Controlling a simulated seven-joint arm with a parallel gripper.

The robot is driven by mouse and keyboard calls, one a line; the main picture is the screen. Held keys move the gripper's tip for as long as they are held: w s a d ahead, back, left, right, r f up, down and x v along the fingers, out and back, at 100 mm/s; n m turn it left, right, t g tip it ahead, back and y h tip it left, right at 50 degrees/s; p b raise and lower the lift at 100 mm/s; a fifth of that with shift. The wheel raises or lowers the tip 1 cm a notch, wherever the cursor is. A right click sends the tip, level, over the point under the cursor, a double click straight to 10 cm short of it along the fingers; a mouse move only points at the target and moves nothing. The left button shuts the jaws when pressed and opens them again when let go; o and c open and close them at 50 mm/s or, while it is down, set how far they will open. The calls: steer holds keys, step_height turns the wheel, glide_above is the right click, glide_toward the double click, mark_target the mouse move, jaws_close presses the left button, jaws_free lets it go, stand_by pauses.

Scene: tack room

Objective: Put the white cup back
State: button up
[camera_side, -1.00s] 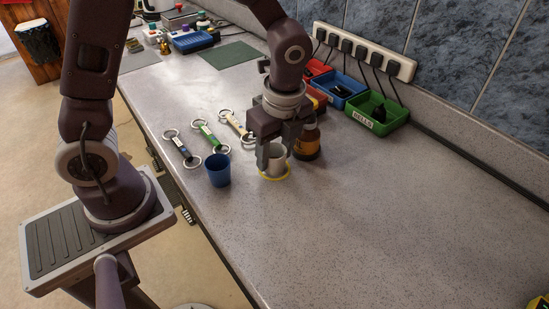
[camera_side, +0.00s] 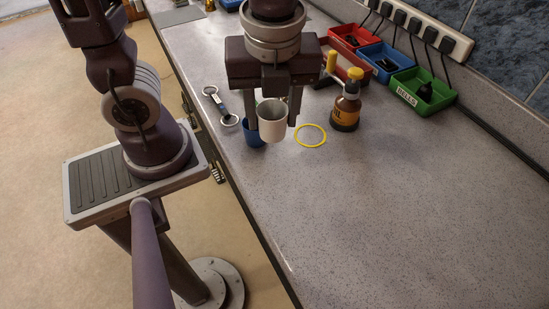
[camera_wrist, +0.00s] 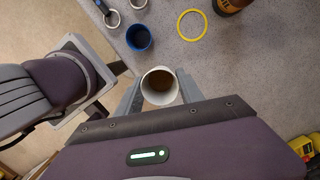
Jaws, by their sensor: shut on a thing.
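The white cup (camera_side: 272,122) is upright between the fingers of my gripper (camera_side: 272,114), which is shut on it. It looks raised off the counter and hides part of the blue cup (camera_side: 253,136) behind it. The wrist view shows the white cup (camera_wrist: 160,87) from above, with a brownish inside. A thin yellow ring (camera_side: 311,144) lies empty on the counter, right of the white cup. In the wrist view the ring (camera_wrist: 181,30) and the blue cup (camera_wrist: 139,37) are beyond the held cup.
A brown bottle with a yellow cap (camera_side: 346,108) stands just right of the ring. Red (camera_side: 352,40), blue (camera_side: 384,62) and green (camera_side: 420,92) bins line the wall. A key-ring strap (camera_side: 219,105) lies near the front edge. The near right counter (camera_side: 400,210) is clear.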

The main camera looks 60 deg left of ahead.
step_height(320, 180, down, 9)
steer(key=shift+s+f, duration=0.1)
steer(key=shift+f, duration=0.05)
jaws_close()
steer(key=shift+f, duration=0.15)
steer(key=o, duration=1.4)
jaws_free()
steer(key=shift+o, duration=0.2)
